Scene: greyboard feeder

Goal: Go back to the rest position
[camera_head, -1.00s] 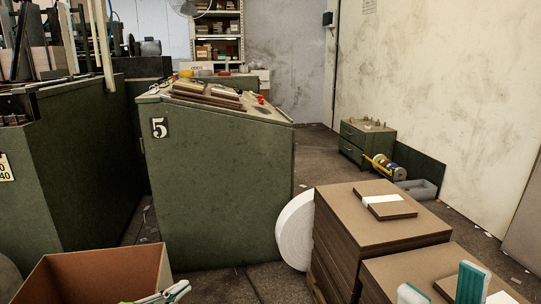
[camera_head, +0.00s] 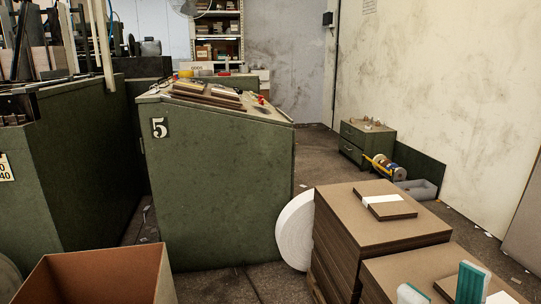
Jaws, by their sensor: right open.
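My right gripper (camera_head: 440,288) is at the bottom right, with its two teal-tipped fingers spread apart. It is over or in front of the nearer stack of brown greyboard (camera_head: 412,266). A small board bundle with a white band (camera_head: 502,298) lies on that stack, partly hidden by a finger. I cannot tell whether the fingers touch it. My left gripper is out of view. The brown open-topped box (camera_head: 105,275) at the bottom left is cut off by the frame edge.
A taller greyboard stack (camera_head: 350,222) carries another banded bundle (camera_head: 385,206). A white roll (camera_head: 294,231) stands beside it. The green cabinet marked 5 (camera_head: 220,185) and a green machine (camera_head: 85,170) stand at the left. Bare floor (camera_head: 235,284) shows between the box and stacks.

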